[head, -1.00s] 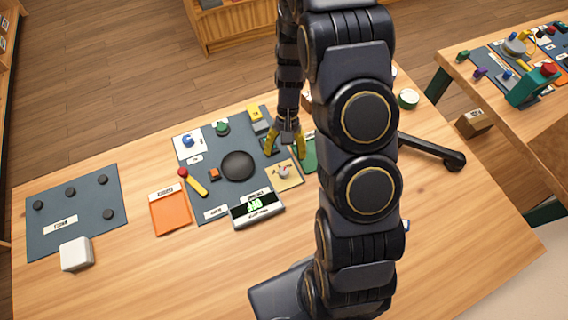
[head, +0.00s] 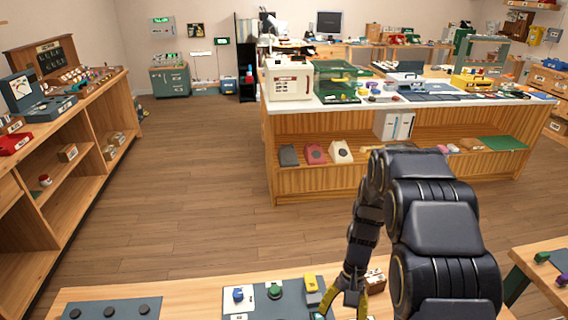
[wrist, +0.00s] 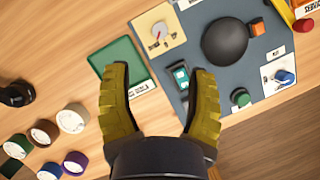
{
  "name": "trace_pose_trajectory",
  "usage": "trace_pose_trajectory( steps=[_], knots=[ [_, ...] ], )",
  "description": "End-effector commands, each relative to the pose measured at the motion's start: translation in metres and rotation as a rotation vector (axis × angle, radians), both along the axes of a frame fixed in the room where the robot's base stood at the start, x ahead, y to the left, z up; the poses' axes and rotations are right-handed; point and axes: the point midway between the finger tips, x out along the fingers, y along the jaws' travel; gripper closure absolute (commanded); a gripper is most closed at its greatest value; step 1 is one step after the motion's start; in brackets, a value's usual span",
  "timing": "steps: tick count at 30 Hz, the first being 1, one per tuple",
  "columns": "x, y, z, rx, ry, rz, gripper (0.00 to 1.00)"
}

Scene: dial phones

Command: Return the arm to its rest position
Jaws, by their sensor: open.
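My arm (head: 430,225) reaches down over the near wooden table (head: 190,282) in the head view. My gripper (head: 348,300) is low in that view, its yellow fingers partly cut off by the bottom edge. In the wrist view my gripper (wrist: 158,72) is open, with two yellow ridged fingers well apart and nothing between them. The fingers hang over the gap between a green mat (wrist: 135,52) and a blue-grey board (wrist: 205,100). A teal switch block (wrist: 181,76) on the board is close to the right finger; I cannot tell whether they touch.
The board carries a black dome (wrist: 226,40), a green button (wrist: 240,97) and a blue knob (wrist: 284,76). Several round rolls (wrist: 71,119) stand at the left. A counter (head: 290,150) and shelves (head: 95,150) stand beyond open floor (head: 190,200).

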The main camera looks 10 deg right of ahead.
Motion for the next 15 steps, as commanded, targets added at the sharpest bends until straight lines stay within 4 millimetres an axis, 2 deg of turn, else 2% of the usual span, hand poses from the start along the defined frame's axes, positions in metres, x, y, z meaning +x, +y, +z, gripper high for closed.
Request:
trace_pose_trajectory(
  steps=[5, 8, 12, 15],
  knots=[
    [-0.008, 0.008, 0.027, -0.007, -0.023, 0.044, 0.44],
    [-0.021, 0.018, 0.058, -0.017, -0.049, 0.099, 0.44],
    [-0.048, 0.033, 0.100, -0.029, -0.089, 0.188, 0.44],
    [-0.073, 0.044, 0.125, -0.034, -0.112, 0.251, 0.44]
  ],
)
